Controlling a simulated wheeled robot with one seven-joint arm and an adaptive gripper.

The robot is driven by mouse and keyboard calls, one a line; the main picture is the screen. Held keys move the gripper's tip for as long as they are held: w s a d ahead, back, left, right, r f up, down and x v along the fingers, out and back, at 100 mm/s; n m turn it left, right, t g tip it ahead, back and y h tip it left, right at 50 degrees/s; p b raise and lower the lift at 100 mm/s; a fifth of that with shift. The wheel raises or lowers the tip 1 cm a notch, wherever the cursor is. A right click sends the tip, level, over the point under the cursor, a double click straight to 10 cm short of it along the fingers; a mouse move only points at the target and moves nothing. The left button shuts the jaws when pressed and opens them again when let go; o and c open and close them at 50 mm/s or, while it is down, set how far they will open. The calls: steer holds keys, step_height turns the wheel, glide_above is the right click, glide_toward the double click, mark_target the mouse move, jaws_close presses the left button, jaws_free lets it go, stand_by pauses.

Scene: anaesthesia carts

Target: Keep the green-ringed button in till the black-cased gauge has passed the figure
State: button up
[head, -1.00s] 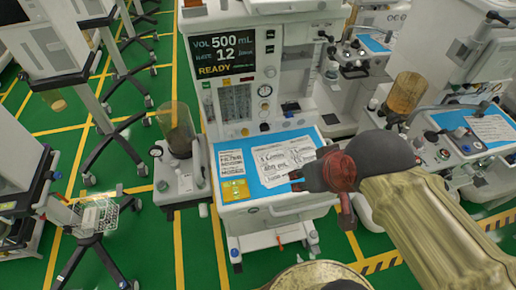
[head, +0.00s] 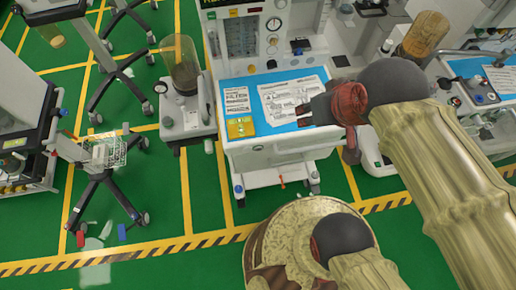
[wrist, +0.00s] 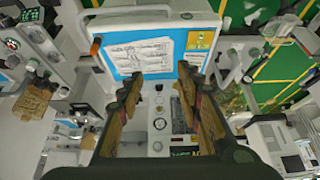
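My gripper (head: 308,113) reaches over the blue-and-white work surface of the middle cart in the head view. In the wrist view my gripper (wrist: 162,80) has its two brown fingers wide apart with nothing between them. A small round gauge with a dark rim and white face (head: 273,24) is on that cart's upright panel; a dark-rimmed gauge (wrist: 160,124) shows between the fingers in the wrist view. Another dark-rimmed gauge (head: 160,87) sits on the canister unit at left. I cannot make out a green-ringed button or read any needle.
The middle cart's work surface (head: 262,127) carries printed sheets and a yellow label (head: 240,127). An amber canister (head: 180,63) stands left of it. A wheeled stand with a wire basket (head: 103,153) is farther left. Green floor with yellow lines is open in front.

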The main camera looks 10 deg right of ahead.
steer(key=c, duration=0.3)
jaws_close()
stand_by(1.5)
